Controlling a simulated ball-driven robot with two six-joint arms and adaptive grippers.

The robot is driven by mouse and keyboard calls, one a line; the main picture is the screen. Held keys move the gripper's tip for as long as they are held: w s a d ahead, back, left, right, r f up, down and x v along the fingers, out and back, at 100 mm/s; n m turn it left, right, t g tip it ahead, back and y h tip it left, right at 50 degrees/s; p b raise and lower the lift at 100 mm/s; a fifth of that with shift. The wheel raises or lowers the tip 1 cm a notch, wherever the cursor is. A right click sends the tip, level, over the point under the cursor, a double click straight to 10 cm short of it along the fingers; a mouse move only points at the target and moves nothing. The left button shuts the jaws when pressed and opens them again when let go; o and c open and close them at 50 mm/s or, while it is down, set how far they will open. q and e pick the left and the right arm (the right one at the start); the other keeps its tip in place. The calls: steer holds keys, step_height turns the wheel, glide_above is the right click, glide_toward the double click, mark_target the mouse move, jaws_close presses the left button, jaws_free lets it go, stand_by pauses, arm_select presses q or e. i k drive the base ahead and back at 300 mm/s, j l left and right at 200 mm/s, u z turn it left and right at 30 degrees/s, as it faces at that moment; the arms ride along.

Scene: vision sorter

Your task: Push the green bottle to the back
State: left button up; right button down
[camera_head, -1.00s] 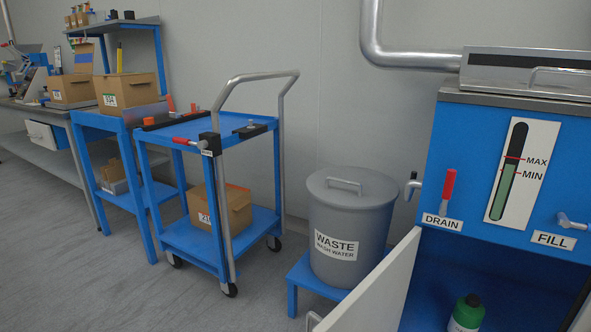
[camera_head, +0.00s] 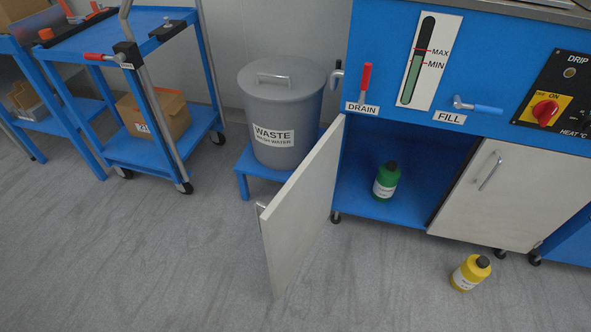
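The green bottle (camera_head: 386,181) has a black cap and a white label. It stands upright on the blue floor of the open cabinet (camera_head: 350,203), a little behind the front edge, with bare shelf around it. The cabinet's left door (camera_head: 303,210) is white and swung wide open toward me. Neither of my grippers is in view, and nothing touches the bottle.
A yellow bottle (camera_head: 470,272) stands on the floor in front of the closed right door (camera_head: 486,190). A grey waste bin (camera_head: 282,115) on a blue stand is left of the open door. A blue cart (camera_head: 130,152) stands farther left.

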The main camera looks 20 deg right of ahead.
mark_target(386, 182)
steer(key=j+z, duration=0.1)
steer(key=z, duration=0.35)
steer(key=i+j+z, duration=0.1)
steer(key=z, duration=0.3)
steer(key=j+z, duration=0.15)
steer(key=z, duration=0.3)
steer(key=j+z, duration=0.35)
steer(key=j, duration=0.3)
steer(key=k+j+z, duration=0.15)
steer(key=j+z, duration=0.2)
steer(key=j, duration=0.3)
steer(key=i+j, duration=0.1)
steer(key=j, duration=0.25)
steer(key=i+j, duration=0.15)
steer(key=j, duration=0.15)
